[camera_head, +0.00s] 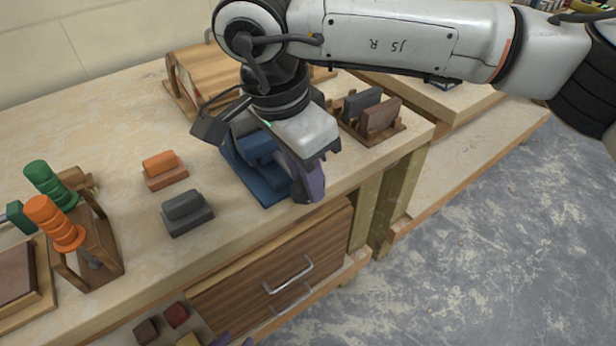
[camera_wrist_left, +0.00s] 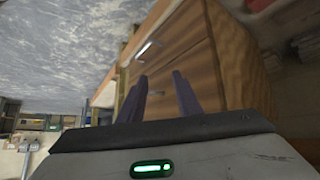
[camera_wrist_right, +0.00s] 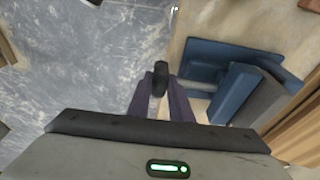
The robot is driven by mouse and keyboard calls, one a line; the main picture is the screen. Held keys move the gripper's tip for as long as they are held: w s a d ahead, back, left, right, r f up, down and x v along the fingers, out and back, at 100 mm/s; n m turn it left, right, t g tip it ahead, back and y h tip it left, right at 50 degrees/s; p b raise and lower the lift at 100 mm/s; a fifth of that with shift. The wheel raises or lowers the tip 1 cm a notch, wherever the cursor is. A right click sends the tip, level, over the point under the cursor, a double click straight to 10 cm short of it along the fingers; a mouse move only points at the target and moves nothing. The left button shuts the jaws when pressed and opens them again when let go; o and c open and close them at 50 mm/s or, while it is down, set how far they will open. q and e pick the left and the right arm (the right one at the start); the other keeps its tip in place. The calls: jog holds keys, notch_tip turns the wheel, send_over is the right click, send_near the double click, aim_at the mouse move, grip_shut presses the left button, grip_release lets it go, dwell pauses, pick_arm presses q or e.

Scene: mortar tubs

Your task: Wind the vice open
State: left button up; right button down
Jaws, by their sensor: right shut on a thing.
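The blue vice (camera_head: 240,164) stands at the bench's front edge, partly hidden by my right arm and gripper. In the right wrist view the blue vice (camera_wrist_right: 228,92) shows its jaw body, base plate and a short grey screw (camera_wrist_right: 200,86) pointing left. My right gripper (camera_head: 307,187) is at the vice's front, its fingers shut on the handle; the handle's dark knob (camera_wrist_right: 160,69) shows between the fingertips. My left gripper (camera_wrist_left: 160,92) is open and empty, facing the wooden drawers below the bench; only its fingertips show at the head view's bottom edge.
An orange block (camera_head: 163,169) and a dark grey block (camera_head: 186,212) lie left of the vice. A wooden rack (camera_head: 105,255) with orange and green-handled tools stands further left. A small rack (camera_head: 385,132) is to the right. A drawer (camera_head: 275,272) is below; floor is clear at right.

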aim_at(293, 189)
jog(key=shift+w, duration=0.1)
jog(key=c, duration=1.6)
grip_release()
jog(key=shift+a+r, duration=0.1)
jog(key=shift+r, duration=0.05)
jog(key=v, duration=1)
jog(key=shift+p, duration=0.3)
